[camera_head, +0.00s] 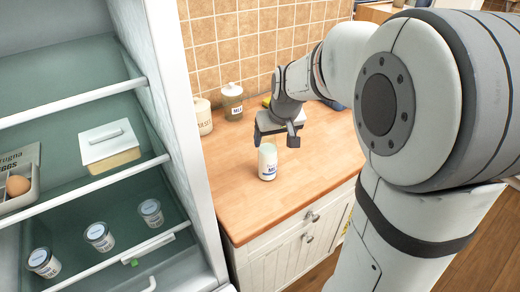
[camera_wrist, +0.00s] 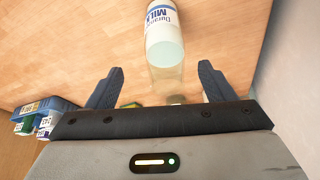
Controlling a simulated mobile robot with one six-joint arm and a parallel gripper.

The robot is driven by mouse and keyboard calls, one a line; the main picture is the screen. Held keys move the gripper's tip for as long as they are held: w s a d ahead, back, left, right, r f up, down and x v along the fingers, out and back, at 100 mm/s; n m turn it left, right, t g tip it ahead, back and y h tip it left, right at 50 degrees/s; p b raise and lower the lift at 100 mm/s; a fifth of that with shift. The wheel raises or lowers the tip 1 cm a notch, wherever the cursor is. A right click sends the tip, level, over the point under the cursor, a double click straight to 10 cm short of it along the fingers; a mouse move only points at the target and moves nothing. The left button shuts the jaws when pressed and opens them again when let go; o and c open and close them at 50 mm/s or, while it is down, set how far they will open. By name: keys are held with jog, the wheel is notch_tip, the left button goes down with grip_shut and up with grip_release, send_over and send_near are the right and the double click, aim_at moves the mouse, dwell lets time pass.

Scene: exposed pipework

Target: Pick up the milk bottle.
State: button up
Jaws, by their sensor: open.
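The milk bottle (camera_head: 267,162) is white with a blue-lettered label and stands upright on the wooden counter. In the wrist view the bottle (camera_wrist: 163,32) is at the top centre, its label partly cut off by the frame edge. My gripper (camera_head: 274,137) is just above and behind the bottle in the head view. In the wrist view my gripper (camera_wrist: 160,70) is open, with one finger to each side of the bottle's line. The bottle's main body is beyond the fingertips, and neither finger appears to touch it.
Two labelled jars (camera_head: 232,101) stand at the back of the counter (camera_head: 232,190) by the tiled wall. An open fridge (camera_head: 165,80) with shelves, egg carton, butter dish and several small pots is at left. The counter's front is clear.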

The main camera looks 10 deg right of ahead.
aim_at(269, 149)
jog(key=x, duration=0.5)
jog(key=p+x, duration=0.1)
jog(key=x, duration=0.1)
jog(key=shift+a+f, duration=0.2)
jog(key=shift+a, duration=0.15)
jog(key=c, duration=1.4)
jog(key=shift+r, duration=0.2)
